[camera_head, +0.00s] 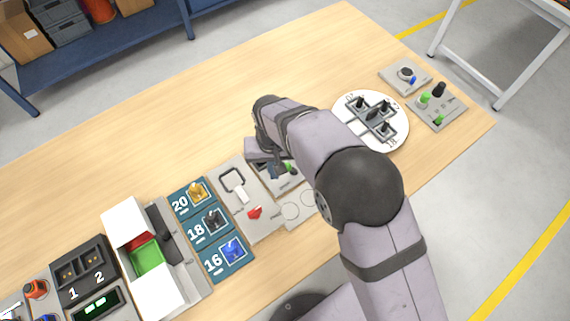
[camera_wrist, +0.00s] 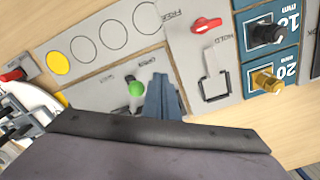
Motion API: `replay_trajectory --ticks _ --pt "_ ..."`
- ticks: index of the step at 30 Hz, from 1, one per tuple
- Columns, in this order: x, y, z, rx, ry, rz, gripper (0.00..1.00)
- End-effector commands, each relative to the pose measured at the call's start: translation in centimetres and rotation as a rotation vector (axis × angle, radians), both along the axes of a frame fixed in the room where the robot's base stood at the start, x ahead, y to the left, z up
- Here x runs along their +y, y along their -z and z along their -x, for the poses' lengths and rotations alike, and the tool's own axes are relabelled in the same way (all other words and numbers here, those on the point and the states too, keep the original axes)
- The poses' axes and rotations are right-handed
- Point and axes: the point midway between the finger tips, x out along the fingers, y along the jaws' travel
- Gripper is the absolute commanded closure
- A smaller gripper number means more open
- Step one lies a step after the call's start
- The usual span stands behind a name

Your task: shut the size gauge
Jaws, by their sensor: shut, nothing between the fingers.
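A grey plate (camera_wrist: 98,92) with a green ball knob (camera_wrist: 136,89) lies under my gripper in the wrist view; lettering by the knob seems to read "OPEN". I take this plate to be the size gauge, but its name is not readable. My gripper (camera_wrist: 163,82) is shut and empty, its blue-grey fingers just right of the green knob; I cannot tell whether they touch it. My arm and wrist hide much of the plate.
A panel with a red handle (camera_wrist: 207,25) and a square frame (camera_wrist: 213,76) adjoins the plate. Blue size cards (camera_head: 209,223) hold coloured pieces. A strip with a yellow disc (camera_wrist: 58,63) and circles lies alongside. A white round disc (camera_head: 347,104) bears dark fixtures. The back table is clear.

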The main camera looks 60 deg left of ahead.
Motion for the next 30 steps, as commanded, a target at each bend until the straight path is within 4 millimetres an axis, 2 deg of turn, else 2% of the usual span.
replay_trajectory --ticks 17,30 --pt "0.0 0.1 0.0 0.000 0.000 0.000 1.00" --pt "0.0 2.0 0.0 0.000 0.000 0.000 1.00"
